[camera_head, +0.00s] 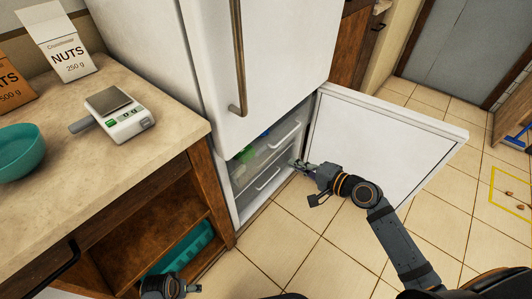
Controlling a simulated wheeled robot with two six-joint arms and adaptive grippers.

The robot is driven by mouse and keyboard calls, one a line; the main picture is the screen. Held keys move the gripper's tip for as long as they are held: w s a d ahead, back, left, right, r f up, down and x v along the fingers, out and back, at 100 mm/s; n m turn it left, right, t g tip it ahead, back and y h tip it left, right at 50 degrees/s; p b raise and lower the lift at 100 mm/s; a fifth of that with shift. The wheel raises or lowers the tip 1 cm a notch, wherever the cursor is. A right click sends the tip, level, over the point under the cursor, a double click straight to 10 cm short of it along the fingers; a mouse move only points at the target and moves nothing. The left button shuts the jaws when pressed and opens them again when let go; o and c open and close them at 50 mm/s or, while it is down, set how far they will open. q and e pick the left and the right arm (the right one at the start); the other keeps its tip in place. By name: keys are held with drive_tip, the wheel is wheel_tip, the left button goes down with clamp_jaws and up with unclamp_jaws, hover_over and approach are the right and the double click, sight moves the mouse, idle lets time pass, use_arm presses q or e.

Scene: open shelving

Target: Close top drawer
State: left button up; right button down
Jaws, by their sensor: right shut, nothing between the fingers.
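The white fridge (190,55) has its lower door (385,140) swung open to the right. Inside the lower compartment are drawers with pale bar handles. The top drawer (284,137) holds something green and blue. How far it is pulled out is hard to tell. A lower drawer (266,180) sits beneath it. My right gripper (298,164) is shut and empty, at the right side of the drawer fronts, below the top drawer's handle. Whether it touches a drawer is unclear. My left gripper (188,287) is at the bottom edge, partly cut off, away from the drawers.
The counter (165,105) at left carries a scale (120,115), a teal bowl (20,150) and a nuts carton (62,45). A teal crate (185,250) sits in the wooden shelving below. The open door bounds the right side.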

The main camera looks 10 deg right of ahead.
drive_tip(key=s+a, duration=0.1)
drive_tip(key=b, duration=0.3)
approach(253, 149)
drive_tip(key=shift+n+g+y, duration=0.3)
drive_tip(key=shift+y, duration=0.1)
drive_tip(key=x, duration=0.5)
drive_tip(key=shift+w+d+f, duration=0.2)
drive_tip(key=shift+w+f, duration=0.05)
drive_tip(key=shift+f, duration=0.15)
use_arm(q)
wheel_tip(253, 149, up, 9)
drive_tip(key=d, duration=0.2)
drive_tip(key=shift+h, duration=0.3)
use_arm(e)
drive_tip(key=shift+w+a, duration=0.4)
drive_tip(key=shift+w, duration=0.1)
